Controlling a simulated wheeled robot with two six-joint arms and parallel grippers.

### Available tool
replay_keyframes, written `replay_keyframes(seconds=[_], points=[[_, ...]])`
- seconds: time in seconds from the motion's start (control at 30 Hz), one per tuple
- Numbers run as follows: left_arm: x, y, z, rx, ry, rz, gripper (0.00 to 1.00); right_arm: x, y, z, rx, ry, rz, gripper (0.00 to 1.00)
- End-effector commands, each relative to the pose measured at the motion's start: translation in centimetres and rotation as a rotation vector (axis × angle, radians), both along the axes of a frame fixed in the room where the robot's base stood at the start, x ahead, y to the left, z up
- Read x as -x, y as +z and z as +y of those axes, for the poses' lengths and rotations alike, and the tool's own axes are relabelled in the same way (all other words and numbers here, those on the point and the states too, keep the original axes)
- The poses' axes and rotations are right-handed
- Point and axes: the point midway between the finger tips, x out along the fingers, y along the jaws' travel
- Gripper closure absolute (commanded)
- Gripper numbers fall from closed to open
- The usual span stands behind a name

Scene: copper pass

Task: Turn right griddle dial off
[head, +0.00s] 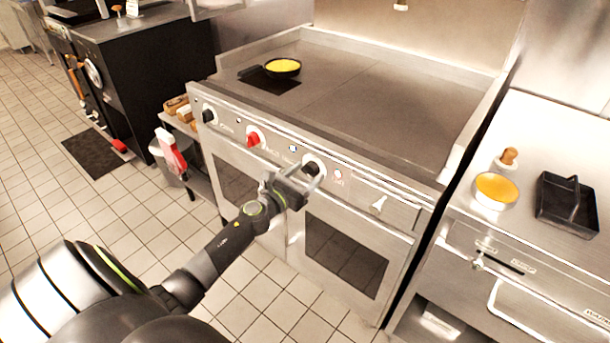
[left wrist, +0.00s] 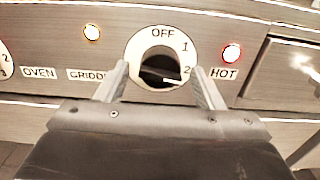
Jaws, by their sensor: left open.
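The right griddle dial (head: 311,167) is a black knob on a white round plate on the front panel of the griddle (head: 385,110). In the left wrist view the dial (left wrist: 160,62) is marked OFF, 1 and 2. Its white pointer mark lies at the lower right, just below the 2, not at OFF. My left gripper (head: 307,178) is open in front of the dial. In the left wrist view its fingers stand on either side of the knob, apart from it as far as I can tell. The red HOT light (left wrist: 231,53) is lit. My right gripper is not in view.
A red dial (head: 254,137) and a black dial (head: 208,115) sit further left on the panel. A pan with yellow food (head: 283,67) is on the griddle's left part. A counter (head: 520,150) with a yellow-filled bowl (head: 495,190) and a black tray (head: 567,205) stands at right.

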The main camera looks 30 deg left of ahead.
Motion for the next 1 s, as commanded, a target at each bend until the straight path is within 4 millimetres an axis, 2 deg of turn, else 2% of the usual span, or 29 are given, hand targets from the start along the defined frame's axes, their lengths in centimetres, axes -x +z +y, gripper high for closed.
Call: replay_keyframes(seconds=[0.13,0.47,0.77,1.0], points=[[0.02,0.0,-0.01,0.0,0.0,0.0,0.38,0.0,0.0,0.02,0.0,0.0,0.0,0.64],[0.05,0.0,0.0,0.0,0.0,0.0,0.82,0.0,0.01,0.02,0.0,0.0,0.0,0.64],[0.05,0.01,0.0,0.034,0.0,0.003,0.82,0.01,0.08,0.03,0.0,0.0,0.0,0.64],[0.05,0.04,-0.05,0.169,0.0,0.013,0.82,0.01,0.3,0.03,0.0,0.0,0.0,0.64]])
